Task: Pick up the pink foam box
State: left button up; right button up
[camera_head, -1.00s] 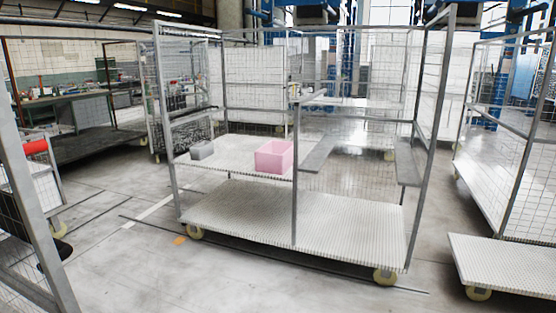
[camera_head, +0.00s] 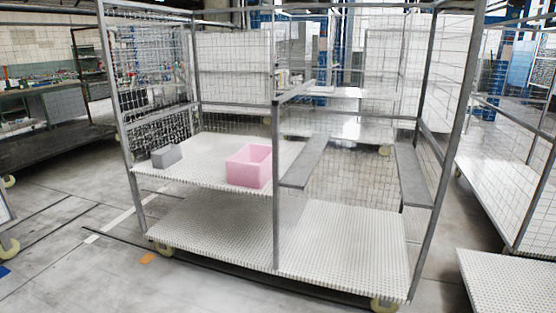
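The pink foam box (camera_head: 247,168) is an open-topped box. It sits on the white middle shelf (camera_head: 205,172) in the left half of a wheeled wire-mesh cart, near the shelf's front edge and just left of the cart's middle post. Neither of my grippers is in view.
A small grey block (camera_head: 166,156) lies on the same shelf, left of the pink box. The cart's grey middle post (camera_head: 276,190) stands at the front. The white lower deck (camera_head: 340,250) is empty. Another cart (camera_head: 510,180) stands at the right. Open floor lies in front and left.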

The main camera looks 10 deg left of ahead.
aim_at(251, 167)
jog(key=i+j+u, duration=0.25)
jog(key=i, duration=0.45)
jog(key=i+u, duration=0.25)
jog(key=i, duration=0.45)
jog(key=i+j+z, duration=0.4)
jog(key=j+z, duration=0.15)
jog(key=i+j+z, duration=0.25)
jog(key=j, duration=0.15)
jog(key=k, duration=0.1)
